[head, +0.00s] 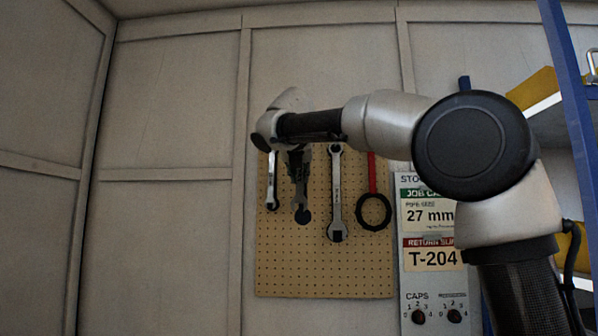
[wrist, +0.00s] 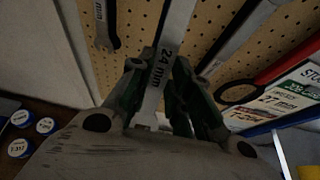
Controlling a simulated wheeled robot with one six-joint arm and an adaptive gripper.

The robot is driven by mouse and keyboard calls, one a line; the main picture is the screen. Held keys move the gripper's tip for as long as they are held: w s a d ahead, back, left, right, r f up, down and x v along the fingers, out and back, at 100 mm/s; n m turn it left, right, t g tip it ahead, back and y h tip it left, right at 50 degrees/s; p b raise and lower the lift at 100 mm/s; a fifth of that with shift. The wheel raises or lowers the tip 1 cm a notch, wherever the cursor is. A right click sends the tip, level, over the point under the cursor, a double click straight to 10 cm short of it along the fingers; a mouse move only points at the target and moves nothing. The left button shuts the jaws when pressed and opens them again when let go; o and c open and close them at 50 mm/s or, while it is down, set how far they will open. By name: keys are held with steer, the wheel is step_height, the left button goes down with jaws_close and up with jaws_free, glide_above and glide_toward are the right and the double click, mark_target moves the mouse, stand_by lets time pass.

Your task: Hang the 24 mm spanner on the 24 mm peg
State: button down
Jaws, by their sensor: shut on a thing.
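My gripper (wrist: 157,72) is shut on the 24 mm spanner (wrist: 178,22), a grey flat tool with "24 mm" printed on its shank. In the wrist view the spanner runs between the fingers and up out of the frame, in front of the pegboard. In the head view my gripper (head: 297,160) is at the upper part of the tan pegboard (head: 325,270), with a dark spanner-like shape below it. I cannot tell whether that shape is the held spanner or an outline on the board. The 24 mm peg is not visible, and contact with it cannot be told.
A small spanner (head: 272,182) hangs left of my gripper, a larger spanner (head: 337,195) close on its right. Beyond is a red-handled ring tool (head: 373,211). A sign panel (head: 428,218) reading 27 mm and T-204 stands right. Round caps (wrist: 46,125) show lower left.

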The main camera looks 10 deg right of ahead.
steer(key=shift+w+d, duration=0.3)
steer(key=shift+w, duration=0.55)
steer(key=shift+w+d+f, duration=0.15)
steer(key=shift+w+f, duration=0.25)
steer(key=shift+w, duration=0.1)
